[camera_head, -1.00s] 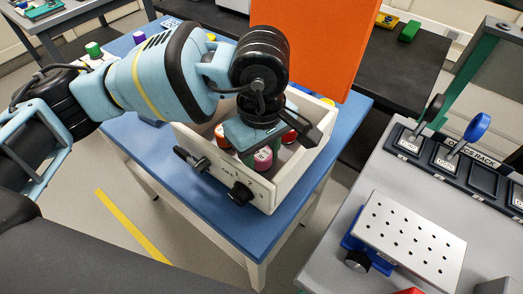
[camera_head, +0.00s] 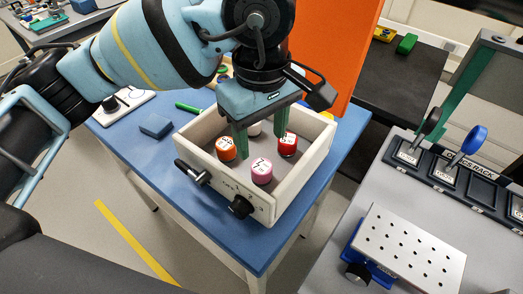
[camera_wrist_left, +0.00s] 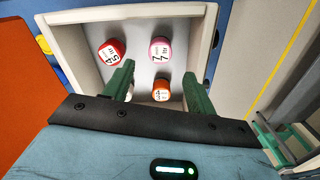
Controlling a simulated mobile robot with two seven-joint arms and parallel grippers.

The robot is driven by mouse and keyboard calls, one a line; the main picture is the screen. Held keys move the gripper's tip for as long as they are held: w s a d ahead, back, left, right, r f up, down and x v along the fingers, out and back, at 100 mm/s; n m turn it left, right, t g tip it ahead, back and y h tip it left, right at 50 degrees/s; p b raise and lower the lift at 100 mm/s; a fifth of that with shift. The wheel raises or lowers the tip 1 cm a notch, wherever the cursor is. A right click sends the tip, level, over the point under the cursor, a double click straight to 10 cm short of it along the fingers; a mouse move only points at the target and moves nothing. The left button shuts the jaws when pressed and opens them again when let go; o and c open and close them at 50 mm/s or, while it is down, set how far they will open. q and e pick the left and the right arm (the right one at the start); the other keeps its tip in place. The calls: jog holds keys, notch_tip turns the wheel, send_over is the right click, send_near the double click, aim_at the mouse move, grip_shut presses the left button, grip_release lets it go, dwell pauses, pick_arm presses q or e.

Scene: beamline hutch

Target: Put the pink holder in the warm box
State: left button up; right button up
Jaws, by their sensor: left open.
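The pink holder (camera_head: 262,173) stands upright inside the white warm box (camera_head: 299,187), near its front wall with the knob. It also shows in the left wrist view (camera_wrist_left: 160,49). My left gripper (camera_head: 262,140) is open and empty above the box, its green fingers pointing down, apart from the pink holder. In the left wrist view the open fingers (camera_wrist_left: 158,74) have the pink holder just beyond them. My right gripper is not in view.
An orange holder (camera_head: 225,149) and a red holder (camera_head: 287,144) stand in the same box. A pale holder (camera_head: 253,129) is partly hidden behind the fingers. An orange panel (camera_head: 325,45) rises behind the box. A blue block (camera_head: 155,125) lies left on the blue table (camera_head: 140,154).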

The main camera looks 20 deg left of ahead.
pick_arm(q)
notch_tip(320, 180, up, 3)
jog(key=shift+r, duration=0.15)
dwell(0.6)
